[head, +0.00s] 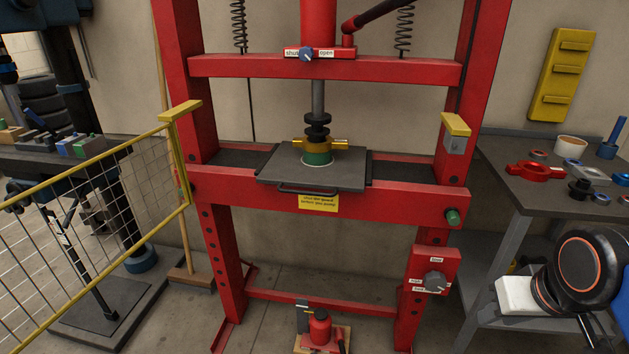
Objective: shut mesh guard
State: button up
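The mesh guard (97,207) is a yellow-framed wire panel at the left of the head view. It stands swung open, out to the left and toward me, away from the front of the red press (325,188). Its hinged side is at the press's left post, under a yellow bracket (181,111). A matching yellow-topped block (455,129) sits on the right post. The guard's near end runs out of the picture at the left. My gripper is not in view; a black, orange-ringed part at the lower right looks like my arm.
A sliding plate (312,172) with a handle carries a green and brass workpiece (318,148) under the ram. A workbench (560,185) with loose parts stands right. A red bottle jack (320,327) is at the press foot. A broom (190,275) leans behind the guard.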

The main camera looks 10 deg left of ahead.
aim_at(25, 195)
jog(key=j+z, duration=0.2)
jog(key=j, duration=0.35)
jog(key=k+j+z, duration=0.2)
jog(key=j, duration=0.35)
jog(key=j+z, duration=0.2)
jog(key=j, duration=0.4)
jog(key=k+j+z, duration=0.35)
jog(key=k+j, duration=0.15)
jog(key=j, duration=0.5)
jog(key=k+j+z, duration=0.4)
jog(key=k+j, duration=0.2)
jog(key=j, duration=0.25)
jog(key=k+j+z, duration=0.35)
jog(key=k+j, duration=0.3)
jog(key=k+j+u, duration=0.1)
jog(key=k+j, duration=0.15)
jog(key=k, duration=0.15)
jog(key=l+u, duration=0.2)
jog(key=u, duration=0.25)
